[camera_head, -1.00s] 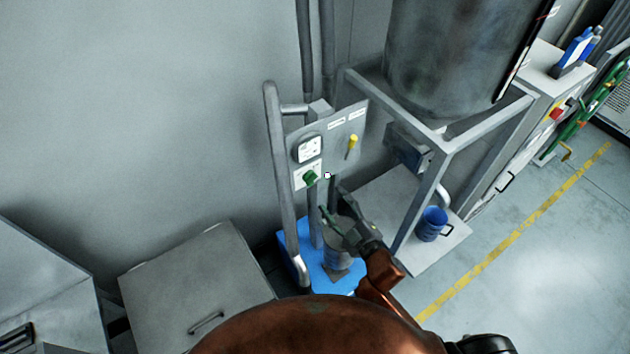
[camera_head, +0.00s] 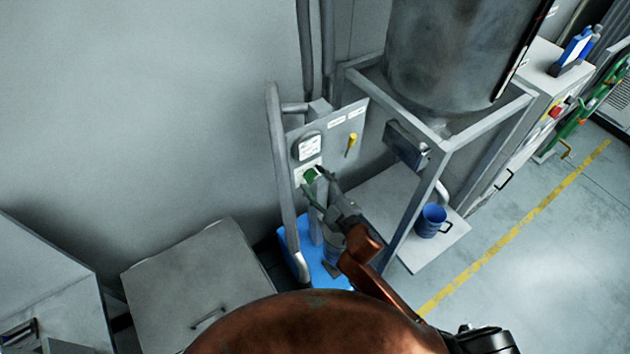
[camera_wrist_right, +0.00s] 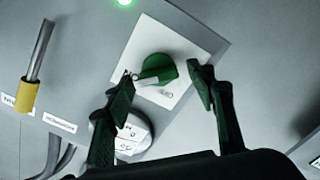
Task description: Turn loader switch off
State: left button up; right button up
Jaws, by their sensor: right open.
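The loader switch is a green round knob (camera_wrist_right: 158,69) on a white square plate in the right wrist view. In the head view the green knob (camera_head: 311,175) shows on the grey panel (camera_head: 336,130), partly covered by my right gripper. My right gripper (camera_head: 312,184) is at the panel front, with its fingers spread. In the right wrist view the open fingers of my right gripper (camera_wrist_right: 163,86) stand on either side of the knob, with nothing held. I cannot tell whether a finger touches the knob. My left gripper is not in view.
A yellow-handled lever (camera_head: 351,143) and a round gauge (camera_head: 309,147) sit on the same panel. A grey bent pipe (camera_head: 281,180) runs along the panel's left side. A metal frame (camera_head: 428,195) holds a large tank (camera_head: 450,55) on the right. A blue mug (camera_head: 432,220) stands on a low shelf.

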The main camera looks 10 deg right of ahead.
jog(key=shift+c, duration=0.7)
jog(key=c, duration=1)
jog(key=n, duration=0.4)
jog(key=shift+f+n, duration=0.1)
jog(key=shift+n, duration=0.3)
jog(key=n, duration=0.4)
jog(key=shift+f, duration=0.1)
jog(key=n, duration=0.5)
jog(key=shift+f, duration=0.1)
jog(key=shift+f+n, duration=0.1)
jog(key=shift+n, duration=2)
